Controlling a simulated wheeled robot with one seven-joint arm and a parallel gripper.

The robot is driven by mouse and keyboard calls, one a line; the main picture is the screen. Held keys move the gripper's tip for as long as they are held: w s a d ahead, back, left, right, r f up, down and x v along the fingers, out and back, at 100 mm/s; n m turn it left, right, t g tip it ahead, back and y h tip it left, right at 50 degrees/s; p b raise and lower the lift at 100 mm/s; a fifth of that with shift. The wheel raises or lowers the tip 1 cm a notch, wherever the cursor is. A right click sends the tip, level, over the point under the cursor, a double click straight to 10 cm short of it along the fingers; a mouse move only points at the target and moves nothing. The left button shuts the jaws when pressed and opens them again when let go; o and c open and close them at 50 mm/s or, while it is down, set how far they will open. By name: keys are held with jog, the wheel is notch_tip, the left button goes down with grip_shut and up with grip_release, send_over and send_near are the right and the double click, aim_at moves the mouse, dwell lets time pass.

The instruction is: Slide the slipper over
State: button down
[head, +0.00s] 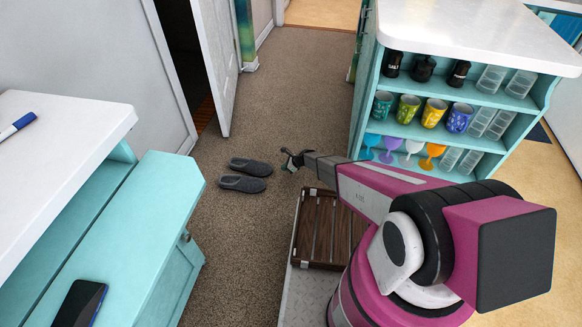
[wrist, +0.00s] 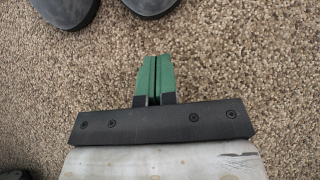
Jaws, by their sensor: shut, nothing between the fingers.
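Two dark grey slippers lie side by side on the brown carpet. The farther slipper (head: 251,166) and the nearer slipper (head: 242,184) both point their toes to the right in the head view, towards my gripper (head: 291,161). In the wrist view, the ends of two slippers show at the top edge, one slipper (wrist: 66,10) at the left and the other slipper (wrist: 151,5) near the middle. My gripper (wrist: 154,60) has green fingertips pressed together, with nothing between them. It is apart from both slippers, with bare carpet between.
An open white door (head: 215,60) stands behind the slippers. A shelf unit (head: 450,100) with cups and glasses stands at the right. Carpet (head: 290,75) beyond the slippers is clear.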

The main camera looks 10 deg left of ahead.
aim_at(233, 160)
jog(key=a, duration=0.1)
jog(key=a+f, duration=0.1)
jog(key=a, duration=0.2)
jog(key=shift+w+a+f, duration=0.15)
jog(key=shift+a+f, duration=0.2)
jog(key=shift+f, duration=0.05)
jog(key=shift+a, duration=0.55)
jog(key=shift+a, duration=0.1)
jog(key=a, duration=0.9)
jog(key=w+a, duration=0.1)
jog(key=a, duration=0.8)
jog(key=w+a, duration=0.1)
jog(key=a, duration=0.8)
jog(key=shift+w+a, duration=0.15)
jog(key=shift+a, duration=0.05)
jog(key=shift+d, duration=0.55)
jog(key=d, duration=0.3)
jog(key=shift+r, duration=0.1)
jog(key=v, duration=1)
